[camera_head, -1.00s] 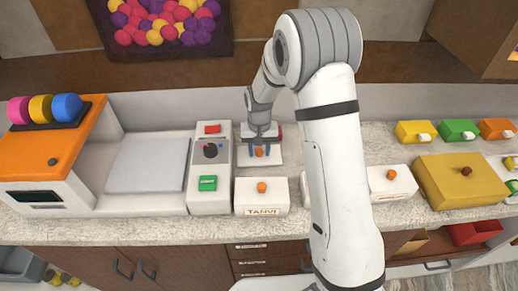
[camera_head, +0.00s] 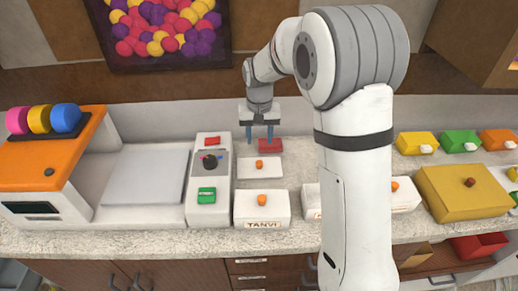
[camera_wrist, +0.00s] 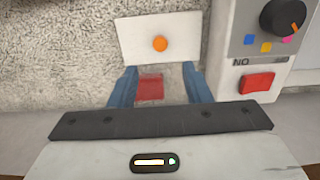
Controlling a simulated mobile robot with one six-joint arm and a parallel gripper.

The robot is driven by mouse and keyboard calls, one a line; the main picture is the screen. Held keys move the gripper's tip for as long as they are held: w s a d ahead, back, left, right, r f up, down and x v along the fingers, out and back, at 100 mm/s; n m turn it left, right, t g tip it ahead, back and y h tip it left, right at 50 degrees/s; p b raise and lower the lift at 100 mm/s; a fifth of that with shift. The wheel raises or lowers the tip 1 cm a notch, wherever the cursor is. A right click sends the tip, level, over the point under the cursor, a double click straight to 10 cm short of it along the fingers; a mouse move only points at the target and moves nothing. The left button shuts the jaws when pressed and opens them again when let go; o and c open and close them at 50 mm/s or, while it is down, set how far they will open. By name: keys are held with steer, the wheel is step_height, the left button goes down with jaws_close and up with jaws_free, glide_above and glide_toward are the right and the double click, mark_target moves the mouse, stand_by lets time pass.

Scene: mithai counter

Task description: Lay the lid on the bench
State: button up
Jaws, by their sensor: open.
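The lid (camera_head: 248,171), a thin white plate with an orange knob, lies flat on the speckled bench (camera_head: 225,236), behind the white box marked TANVI. The lid also shows in the wrist view (camera_wrist: 135,42), just beyond the fingertips. My gripper (camera_head: 259,138) is open and empty, with its blue fingers pointing down behind the lid and apart from it. In the wrist view, my gripper (camera_wrist: 158,75) has a red piece (camera_wrist: 150,90) showing in the gap between its fingers. That red piece (camera_head: 270,146) sits on the bench behind the lid.
The TANVI box (camera_head: 262,211) with an orange knob stands in front. A control panel (camera_head: 210,180) with a dial and buttons stands left of the lid. White boxes at right are partly hidden by my arm. A large yellow box (camera_head: 462,192) and small coloured boxes stand further right.

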steer(key=s+d+r+t, duration=0.1)
steer(key=s+d+r, duration=0.35)
steer(key=s, duration=0.25)
steer(key=s+d+r+t, duration=0.1)
steer(key=s+d+r, duration=0.2)
steer(key=s+r, duration=0.35)
steer(key=s+d+f+t, duration=0.1)
steer(key=s+d, duration=0.3)
steer(key=s, duration=0.9)
steer(key=shift+s, duration=0.1)
steer(key=shift+c, duration=0.2)
